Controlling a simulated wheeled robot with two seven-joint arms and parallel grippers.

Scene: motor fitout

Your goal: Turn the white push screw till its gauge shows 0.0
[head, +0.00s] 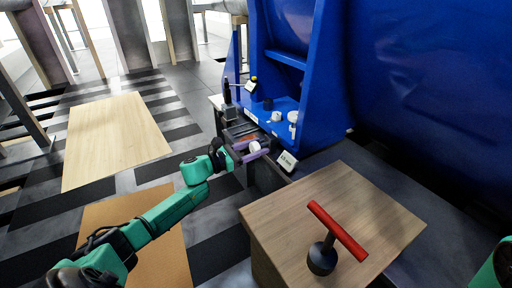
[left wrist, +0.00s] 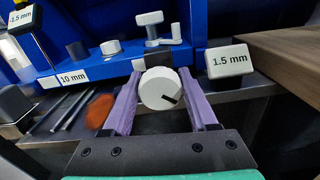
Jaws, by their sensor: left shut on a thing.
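The white push screw (left wrist: 160,88) has a round white head with a black mark toward its lower right in the left wrist view. In the head view the screw (head: 255,147) sits at the front edge of the blue machine's base. My left gripper (head: 249,150) is shut on its head, with a purple finger on each side; the gripper (left wrist: 163,100) also shows in the left wrist view. A white gauge (left wrist: 229,61) reading 1.5 mm stands just right of the screw; it also shows in the head view (head: 288,160). My right gripper is out of view.
A second gauge (left wrist: 20,18) at the left reads -1.5 mm. Behind the screw are a white knob (left wrist: 110,47), a dark cylinder (left wrist: 76,50) and a white handled screw (left wrist: 155,28) on the blue base. A red T-handled tool (head: 337,231) stands on the wooden table (head: 385,205).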

